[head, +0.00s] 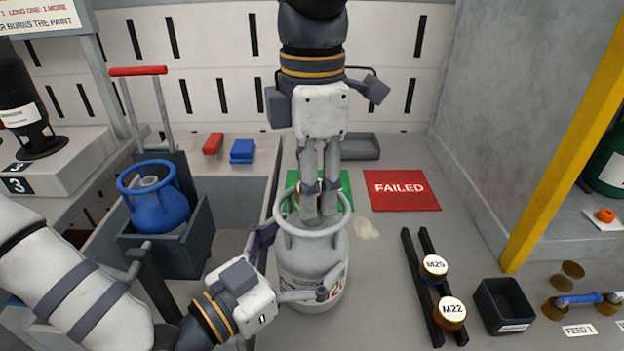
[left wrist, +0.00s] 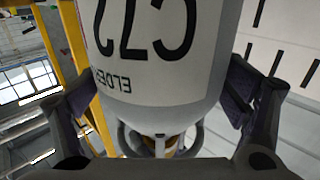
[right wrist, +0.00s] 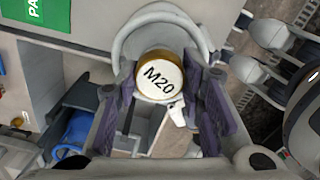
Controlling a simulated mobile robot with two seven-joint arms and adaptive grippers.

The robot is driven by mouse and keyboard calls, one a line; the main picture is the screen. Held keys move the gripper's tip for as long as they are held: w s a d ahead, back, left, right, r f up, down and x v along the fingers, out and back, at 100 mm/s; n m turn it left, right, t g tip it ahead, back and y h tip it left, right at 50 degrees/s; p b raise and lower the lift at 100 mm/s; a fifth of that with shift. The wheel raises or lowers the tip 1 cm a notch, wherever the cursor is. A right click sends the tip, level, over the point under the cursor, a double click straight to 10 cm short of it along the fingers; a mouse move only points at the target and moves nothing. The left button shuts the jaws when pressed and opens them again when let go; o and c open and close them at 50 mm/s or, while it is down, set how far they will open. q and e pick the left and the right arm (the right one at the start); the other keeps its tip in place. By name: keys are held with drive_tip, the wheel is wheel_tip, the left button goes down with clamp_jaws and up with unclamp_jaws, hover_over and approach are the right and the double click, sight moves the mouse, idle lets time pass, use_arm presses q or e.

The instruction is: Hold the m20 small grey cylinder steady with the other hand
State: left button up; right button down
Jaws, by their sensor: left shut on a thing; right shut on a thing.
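The small grey cylinder (head: 312,262) stands upright on the grey bench with a round collar at its top. My left gripper (head: 295,268) is shut on its body, one finger to each side. The left wrist view shows the cylinder's wall (left wrist: 160,60) between the fingers, with dark lettering upside down. My right gripper (head: 318,205) points down into the collar from above, shut on the brass piece with the white M20 label (right wrist: 160,78). The collar surrounds this piece in the right wrist view. Whether the piece is seated in the neck is hidden.
Two round pieces labelled M25 (head: 434,266) and M22 (head: 452,311) sit on black rails at the right, beside a black bin (head: 503,306). A red FAILED mat (head: 401,190) lies behind. A blue cylinder (head: 156,206) sits in a cart at the left.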

drive_tip(key=shift+m, duration=0.3)
drive_tip(key=m, duration=0.6)
drive_tip(key=m, duration=0.6)
drive_tip(key=c, duration=1.2)
unclamp_jaws()
drive_tip(key=shift+o, duration=0.2)
drive_tip(key=shift+r, duration=1.25)
